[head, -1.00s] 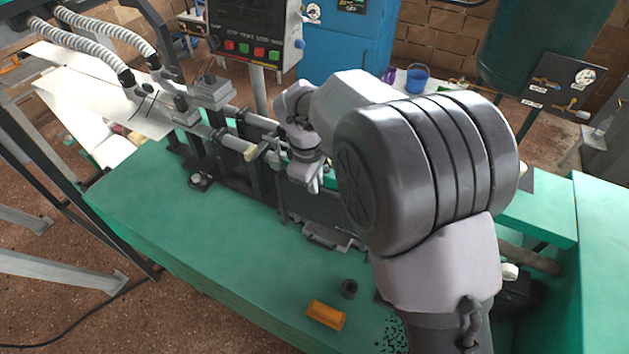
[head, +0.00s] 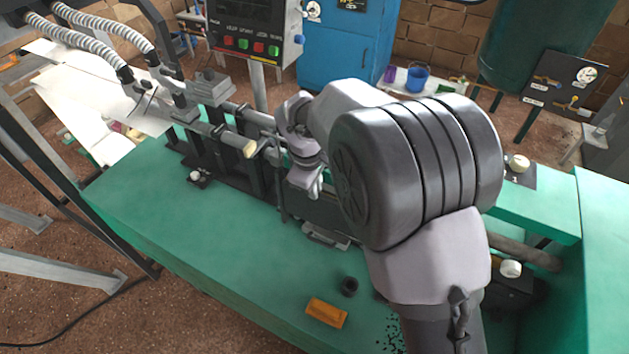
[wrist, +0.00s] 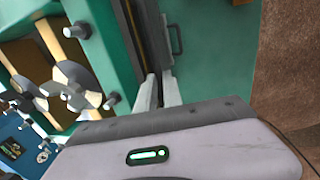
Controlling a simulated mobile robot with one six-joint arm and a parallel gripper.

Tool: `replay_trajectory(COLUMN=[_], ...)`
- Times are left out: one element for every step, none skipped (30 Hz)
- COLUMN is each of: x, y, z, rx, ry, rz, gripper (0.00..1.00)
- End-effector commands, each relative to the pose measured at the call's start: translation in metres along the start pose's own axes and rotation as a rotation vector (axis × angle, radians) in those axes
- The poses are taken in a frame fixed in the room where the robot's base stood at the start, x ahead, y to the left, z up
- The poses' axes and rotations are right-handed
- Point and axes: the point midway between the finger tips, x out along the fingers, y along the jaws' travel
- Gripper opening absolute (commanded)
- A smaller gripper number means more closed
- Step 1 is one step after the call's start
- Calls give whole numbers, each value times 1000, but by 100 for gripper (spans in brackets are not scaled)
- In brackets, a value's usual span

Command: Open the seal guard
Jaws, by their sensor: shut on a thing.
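My gripper (head: 316,192) is low against the front of the green machine, left of my arm's large joint in the head view. In the wrist view its two pale fingers (wrist: 159,92) are close together, shut on a thin part at the edge of a dark upright panel (wrist: 150,45). This part appears to be the seal guard, but the fingers cover most of it and its outline is unclear. A small grey bar handle (wrist: 174,38) stands on the green surface just beyond the fingertips. In the head view my arm hides part of the guard area.
A rod with a cream end (head: 249,149) is left of my gripper. A control box (head: 255,30) stands behind. The bench's left front is clear.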

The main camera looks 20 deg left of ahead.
Motion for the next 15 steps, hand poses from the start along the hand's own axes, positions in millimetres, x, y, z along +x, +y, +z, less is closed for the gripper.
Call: replay_trajectory(x=[15, 21, 26, 30, 32, 34, 36, 36, 36, 36, 36, 36, 36, 36, 36], y=[-4, -5, -6, -6, -7, -7, -7, -8, -8, -8, -8, -8, -8, -8, -8], z=[1, 1, 1, 1, 1, 1, 0, 0, 1, 1, 1, 1, 1, 1, 1], rx=[0, 0, 0, 0, 0, 0, 0, 0, 0, 0, 0, 1, 1, 1, 1], ry=[-3, -3, -3, -3, -2, -1, -1, -1, -1, -2, -2, -3, -3, -3, -4], rz=[-2, -2, -3, -3, -2, -1, -1, -1, -2, -2, -2, -3, -3, -4, -4], gripper=[0, 0, 0, 0, 0, 0, 0, 0, 0, 0, 0, 0, 0, 0, 0])
